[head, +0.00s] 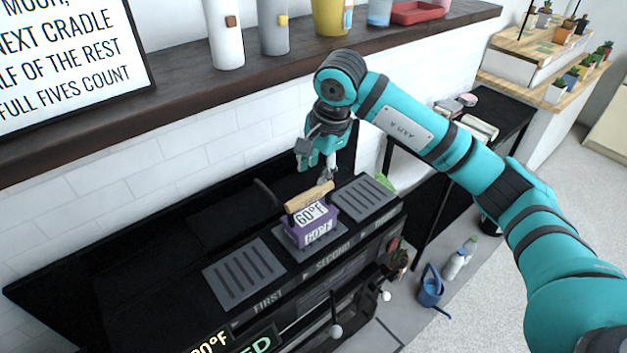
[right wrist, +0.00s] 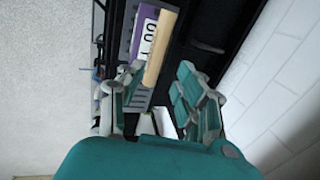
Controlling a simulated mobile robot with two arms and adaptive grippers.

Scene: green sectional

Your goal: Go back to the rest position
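My right arm reaches in from the right in the head view. Its teal gripper (head: 322,168) hangs above the back of the black stove-like unit, just behind a purple block (head: 308,232) marked 60°F with a wooden handle (head: 310,196). In the right wrist view the gripper (right wrist: 160,85) has its fingers spread apart, with nothing held between them. The wooden handle (right wrist: 160,48) and purple block (right wrist: 142,32) lie beyond the fingertips. The block stands on the middle one of three grey slotted pads. My left gripper is in neither view.
Slotted pads labelled FIRST (head: 244,273) and, on the right, an unreadable label (head: 367,199) look bare. A dark shelf (head: 180,105) with canisters runs along the wall above. A black side table (head: 490,110) stands right. A blue watering can (head: 431,288) is on the floor.

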